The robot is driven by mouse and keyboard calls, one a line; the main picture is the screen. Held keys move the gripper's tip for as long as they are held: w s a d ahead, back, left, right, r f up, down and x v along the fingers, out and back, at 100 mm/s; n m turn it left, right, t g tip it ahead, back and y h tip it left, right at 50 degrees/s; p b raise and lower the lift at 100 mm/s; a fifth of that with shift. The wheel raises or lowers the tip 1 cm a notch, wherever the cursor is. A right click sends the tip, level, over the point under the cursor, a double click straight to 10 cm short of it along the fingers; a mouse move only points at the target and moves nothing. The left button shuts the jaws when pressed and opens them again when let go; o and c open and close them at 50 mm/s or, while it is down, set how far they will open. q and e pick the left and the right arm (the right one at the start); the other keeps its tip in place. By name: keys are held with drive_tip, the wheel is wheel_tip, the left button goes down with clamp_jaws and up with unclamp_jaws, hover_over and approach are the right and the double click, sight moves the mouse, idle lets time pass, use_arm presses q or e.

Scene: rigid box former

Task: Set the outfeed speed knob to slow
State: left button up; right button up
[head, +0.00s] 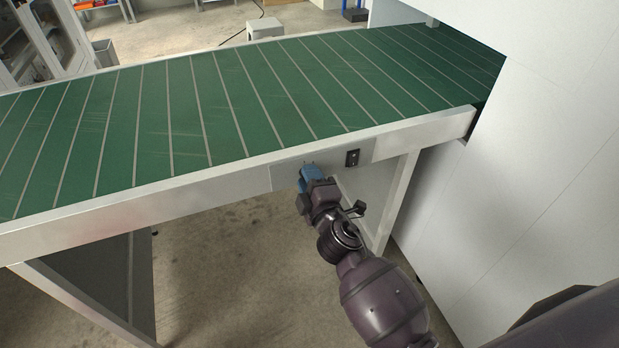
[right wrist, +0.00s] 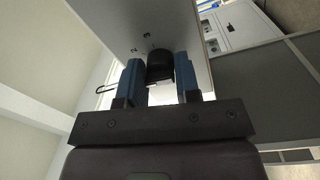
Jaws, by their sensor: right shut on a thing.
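The outfeed speed knob (right wrist: 160,66) is dark and round, on a pale panel in the right wrist view. Small marks stand on the panel just above it, too small to read surely. My right gripper (right wrist: 158,78) has its two blue fingers on either side of the knob, shut on it. In the head view my right gripper (head: 309,173) reaches the panel (head: 288,177) on the conveyor's side rail, and its fingers hide the knob there. The knob's setting cannot be read. My left gripper is not in view.
The green conveyor belt (head: 245,95) runs behind the metal side rail (head: 130,207). A black switch (head: 352,158) sits on the panel right of my gripper. A large white machine housing (head: 530,150) stands at the right. A conveyor leg (head: 399,200) stands close to my right arm.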

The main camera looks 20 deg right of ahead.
drive_tip(key=shift+f+n, duration=0.2)
drive_tip(key=shift+n, duration=0.4)
drive_tip(key=o, duration=0.9)
drive_tip(key=shift+r, duration=0.1)
drive_tip(key=shift+s, duration=0.1)
drive_tip(key=shift+s+d+f+b, duration=0.1)
drive_tip(key=shift+s+f+b, duration=0.1)
drive_tip(key=shift+s, duration=2.5)
drive_tip(key=shift+s+d+f+b, duration=0.1)
drive_tip(key=shift+s+b, duration=0.05)
drive_tip(key=shift+s, duration=2.5)
